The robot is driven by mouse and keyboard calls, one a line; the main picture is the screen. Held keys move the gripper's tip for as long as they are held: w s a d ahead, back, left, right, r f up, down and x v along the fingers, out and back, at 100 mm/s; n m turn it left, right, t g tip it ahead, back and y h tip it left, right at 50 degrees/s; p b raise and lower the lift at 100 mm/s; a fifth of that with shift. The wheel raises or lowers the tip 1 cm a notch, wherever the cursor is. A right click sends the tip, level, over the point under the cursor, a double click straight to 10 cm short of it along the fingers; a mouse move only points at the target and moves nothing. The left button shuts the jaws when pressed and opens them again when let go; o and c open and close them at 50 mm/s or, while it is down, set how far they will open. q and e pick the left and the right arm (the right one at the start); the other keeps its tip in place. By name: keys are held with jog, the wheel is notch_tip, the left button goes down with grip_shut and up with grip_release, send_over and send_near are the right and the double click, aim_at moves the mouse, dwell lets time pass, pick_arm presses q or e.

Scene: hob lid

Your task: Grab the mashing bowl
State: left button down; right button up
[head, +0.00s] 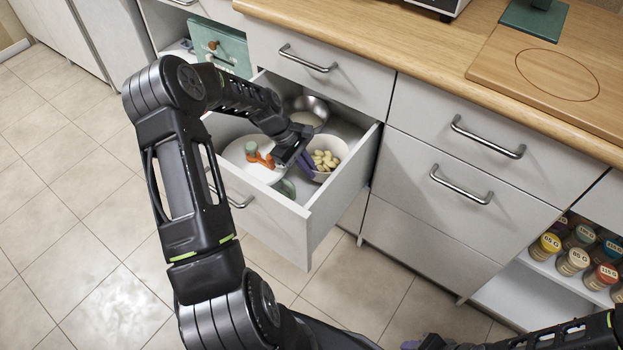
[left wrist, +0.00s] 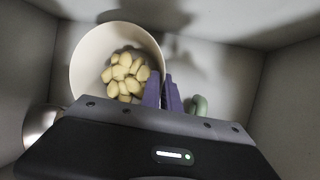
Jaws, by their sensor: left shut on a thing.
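The bowl (head: 322,175) is cream-white and holds several pale yellow potato-like pieces. It stands in the open drawer (head: 280,213). In the left wrist view the bowl (left wrist: 84,62) shows from above at the upper left. My left gripper (head: 304,160) reaches down into the drawer from the left, at the bowl's near-left side. Its purple fingers (left wrist: 162,92) are shut on the bowl's rim in the left wrist view. The arm hides part of the drawer. Part of my right gripper (head: 428,342) shows at the bottom edge of the head view; its fingertips are mostly cut off.
Beside the bowl lie a white plate (head: 236,152) with orange and green pieces, a shiny metal bowl (head: 312,106) and a green item (head: 285,188). The drawer walls stand close around. The wooden counter (head: 420,55) is above right. Spice jars (head: 573,262) fill a shelf.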

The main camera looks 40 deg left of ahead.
pick_arm(q)
notch_tip(320, 180, up, 12)
jog(key=p, duration=0.1)
jog(key=shift+f, duration=0.25)
dwell(0.4)
